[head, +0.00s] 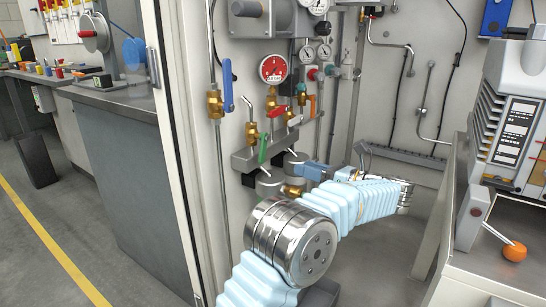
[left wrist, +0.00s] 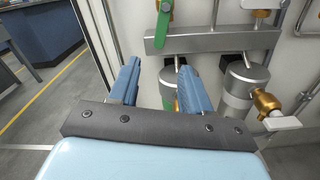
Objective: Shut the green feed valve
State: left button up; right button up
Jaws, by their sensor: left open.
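The green valve handle (head: 263,148) hangs down, slightly tilted, in front of the grey manifold bar (head: 243,160) in the head view. In the left wrist view the green handle (left wrist: 161,30) points down from a brass body, above and beyond the fingertips. My left gripper (head: 317,170) has blue fingers and is to the right of and below the handle in the head view. The left wrist view shows its two fingers (left wrist: 160,70) apart with nothing gripped between them. A second green patch low behind the right finger is mostly hidden. My right gripper is not in view.
Other handles are close by: blue (head: 227,85), red (head: 278,112) and orange (head: 312,106). Metal cylinders (left wrist: 243,85) and a brass fitting (left wrist: 266,102) are near the right finger. A cabinet door edge (head: 178,150) stands left. Open floor lies farther left.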

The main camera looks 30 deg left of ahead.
aim_at(264, 156)
pick_arm(q)
jog(key=a, duration=0.8)
jog(key=w+a+p, duration=0.1)
jog(key=a, duration=0.3)
jog(key=shift+a, duration=0.1)
grip_shut()
